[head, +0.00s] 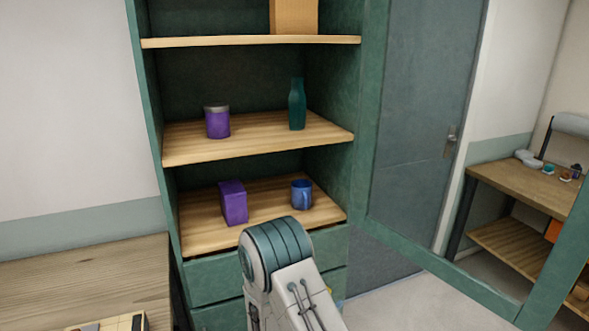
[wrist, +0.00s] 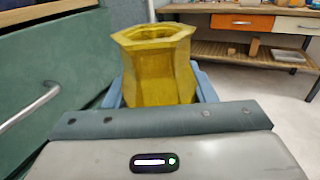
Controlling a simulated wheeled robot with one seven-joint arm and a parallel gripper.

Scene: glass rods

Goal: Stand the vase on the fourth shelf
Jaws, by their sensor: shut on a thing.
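A yellow faceted vase (wrist: 158,72) with a wide open rim stands upright in the wrist view. My gripper (wrist: 160,92) is shut on it, with a blue-grey finger at each side. In the head view my arm hides the gripper and nearly all of the vase. The green cabinet shows three boards there: an upper shelf (head: 210,42), a middle shelf (head: 265,140) and a lower shelf (head: 265,215). I cannot tell which of them counts as the fourth.
An orange box (head: 293,15) is on the upper shelf. A purple jar (head: 217,122) and teal bottle (head: 297,105) stand on the middle one. A purple box (head: 233,202) and blue mug (head: 301,194) stand on the lower one. The cabinet door (head: 415,120) is open at right.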

